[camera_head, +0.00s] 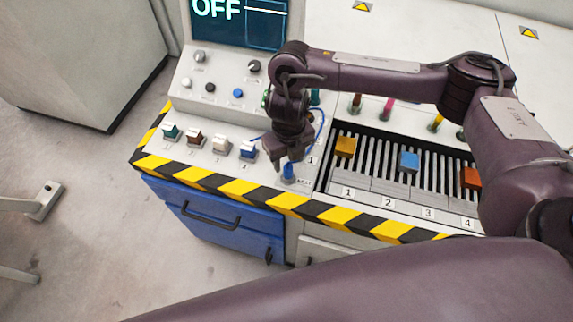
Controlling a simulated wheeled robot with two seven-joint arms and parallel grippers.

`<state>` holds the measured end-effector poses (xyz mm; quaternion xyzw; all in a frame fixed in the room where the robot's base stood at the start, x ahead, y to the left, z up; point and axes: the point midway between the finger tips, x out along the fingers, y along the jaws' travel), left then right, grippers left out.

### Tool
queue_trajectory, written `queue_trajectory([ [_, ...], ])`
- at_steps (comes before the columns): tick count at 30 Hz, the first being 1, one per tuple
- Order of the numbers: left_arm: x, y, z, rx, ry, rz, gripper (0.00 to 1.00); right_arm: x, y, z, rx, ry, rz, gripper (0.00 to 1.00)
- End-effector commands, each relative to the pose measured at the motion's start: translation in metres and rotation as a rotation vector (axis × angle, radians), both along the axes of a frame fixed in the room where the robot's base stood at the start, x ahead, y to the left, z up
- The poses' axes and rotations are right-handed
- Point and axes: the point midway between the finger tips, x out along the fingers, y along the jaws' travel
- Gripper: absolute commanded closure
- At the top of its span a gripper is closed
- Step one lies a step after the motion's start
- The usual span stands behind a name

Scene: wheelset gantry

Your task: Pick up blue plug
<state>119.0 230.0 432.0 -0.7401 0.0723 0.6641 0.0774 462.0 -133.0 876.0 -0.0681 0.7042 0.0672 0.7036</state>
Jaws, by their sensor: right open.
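The blue plug (289,171) stands upright on the console's front ledge, just left of the slotted bay. A blue cable runs near it, rising on its right side and passing behind my gripper. My right gripper (288,160) is directly above the plug, pointing down, with its fingers around or just over the plug's top. Its jaws are open. From this view I cannot tell how far the fingers reach down beside the plug. My left gripper is not in view.
The console has a screen reading OFF (240,22), knobs, and a row of coloured switches (210,140). A slotted bay (375,160) to the right holds yellow, blue and orange blocks. Coloured pegs stand behind it. A blue drawer (215,212) is below the striped edge.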

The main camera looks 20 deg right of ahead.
Motion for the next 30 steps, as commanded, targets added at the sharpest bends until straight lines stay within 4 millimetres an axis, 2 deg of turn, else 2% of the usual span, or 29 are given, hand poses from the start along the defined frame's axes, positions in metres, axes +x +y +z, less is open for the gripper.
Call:
queue_trajectory([
  [1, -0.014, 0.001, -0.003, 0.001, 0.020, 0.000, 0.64, 0.000, 0.001, -0.007, 0.003, 0.003, -0.002, 0.52],
  [3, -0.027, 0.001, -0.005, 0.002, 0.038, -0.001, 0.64, 0.001, 0.000, -0.014, 0.002, 0.002, -0.002, 0.52],
  [7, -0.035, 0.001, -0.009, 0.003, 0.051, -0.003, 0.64, 0.005, -0.001, -0.034, 0.002, 0.004, -0.003, 0.52],
  [10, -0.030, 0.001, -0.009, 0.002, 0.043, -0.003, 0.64, 0.006, -0.001, -0.046, 0.001, 0.003, -0.001, 0.52],
  [13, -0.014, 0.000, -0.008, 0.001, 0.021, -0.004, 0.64, 0.006, -0.001, -0.053, 0.001, 0.001, -0.001, 0.52],
  [16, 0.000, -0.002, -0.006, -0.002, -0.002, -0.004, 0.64, 0.006, -0.001, -0.055, 0.001, -0.001, 0.000, 0.52],
  [20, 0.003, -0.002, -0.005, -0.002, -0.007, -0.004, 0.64, 0.007, -0.001, -0.055, 0.001, -0.001, 0.000, 0.52],
  [23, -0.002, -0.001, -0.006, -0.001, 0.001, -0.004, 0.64, 0.007, -0.001, -0.055, 0.001, -0.001, 0.000, 0.62],
  [30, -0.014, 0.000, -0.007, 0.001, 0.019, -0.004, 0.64, 0.007, -0.001, -0.054, 0.000, -0.001, 0.000, 0.94],
])
